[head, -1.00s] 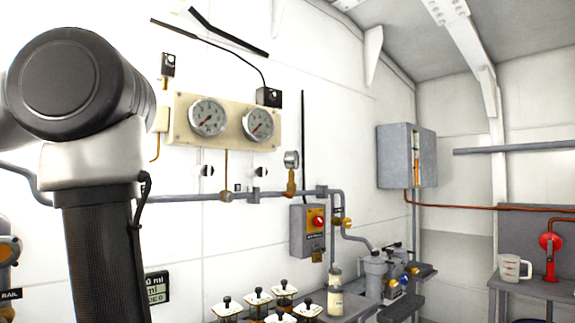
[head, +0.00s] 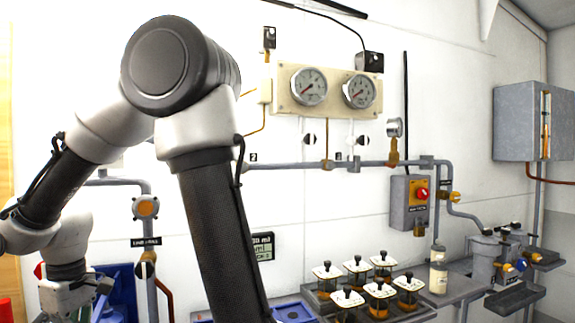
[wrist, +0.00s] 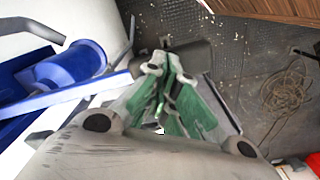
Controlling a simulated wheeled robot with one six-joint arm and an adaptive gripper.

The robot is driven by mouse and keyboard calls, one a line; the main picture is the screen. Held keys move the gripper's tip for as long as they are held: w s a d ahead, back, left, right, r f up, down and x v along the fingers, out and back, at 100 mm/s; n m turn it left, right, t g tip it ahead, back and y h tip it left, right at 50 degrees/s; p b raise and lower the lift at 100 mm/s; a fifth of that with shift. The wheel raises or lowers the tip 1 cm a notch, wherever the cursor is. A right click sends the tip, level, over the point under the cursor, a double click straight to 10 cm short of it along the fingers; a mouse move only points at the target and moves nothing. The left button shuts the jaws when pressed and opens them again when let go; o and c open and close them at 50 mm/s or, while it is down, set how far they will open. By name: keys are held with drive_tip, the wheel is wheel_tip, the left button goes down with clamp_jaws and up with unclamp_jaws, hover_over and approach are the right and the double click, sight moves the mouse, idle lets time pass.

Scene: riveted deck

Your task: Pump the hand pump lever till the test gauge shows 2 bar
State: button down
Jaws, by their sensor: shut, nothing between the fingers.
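My gripper (wrist: 163,75) has green-lined fingers, drawn together with nothing between them. In the wrist view a blue bar, apparently the pump lever (wrist: 70,97), runs from the left toward a dark grip (wrist: 190,57) just beyond the fingertips. I cannot tell whether the fingers touch it. A blue cylinder, apparently the hand pump's body (wrist: 72,65), is at upper left. I cannot tell which is the test gauge, nor read a value.
Several glass jars (head: 345,300) and a bottle (head: 438,275) stand on the bench at right. A grey switch box (head: 411,204) and pipework line the wall. In the wrist view a rope coil (wrist: 287,90) lies on the dark floor; a red thing (wrist: 313,162) is at lower right.

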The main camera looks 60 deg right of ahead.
wheel_tip(320, 180, down, 2)
drive_tip(key=shift+f, duration=0.25)
wheel_tip(320, 180, up, 12)
idle(0.6)
idle(1.3)
drive_tip(key=shift+f, duration=6.05)
wheel_tip(320, 180, up, 12)
